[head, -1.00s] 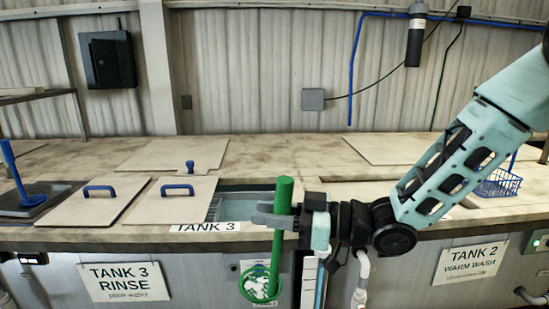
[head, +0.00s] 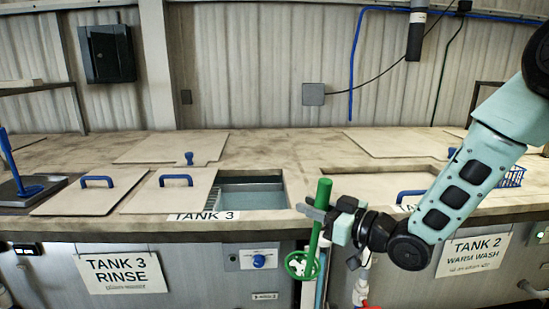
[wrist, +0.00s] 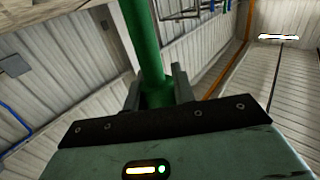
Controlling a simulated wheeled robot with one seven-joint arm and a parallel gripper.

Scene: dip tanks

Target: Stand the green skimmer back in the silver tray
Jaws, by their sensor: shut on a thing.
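The green skimmer (head: 315,238) has a thick straight handle and a round ring head at its lower end. My gripper (head: 319,212) is shut on the upper part of the handle. The skimmer hangs nearly upright, slightly tilted, with its head low in front of the counter's front face. In the wrist view the green handle (wrist: 146,45) runs up between the fingers of my gripper (wrist: 158,85). A grey metal tray (head: 55,184), perhaps the silver tray, lies on the counter at far left. A blue-handled tool (head: 14,165) stands in it.
An open tank (head: 250,195) labelled Tank 3 is left of my gripper. Lids with blue handles (head: 97,182) lie beside it. A blue wire basket (head: 512,177) is at the right, behind my arm. The counter's front edge (head: 130,229) runs across the view.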

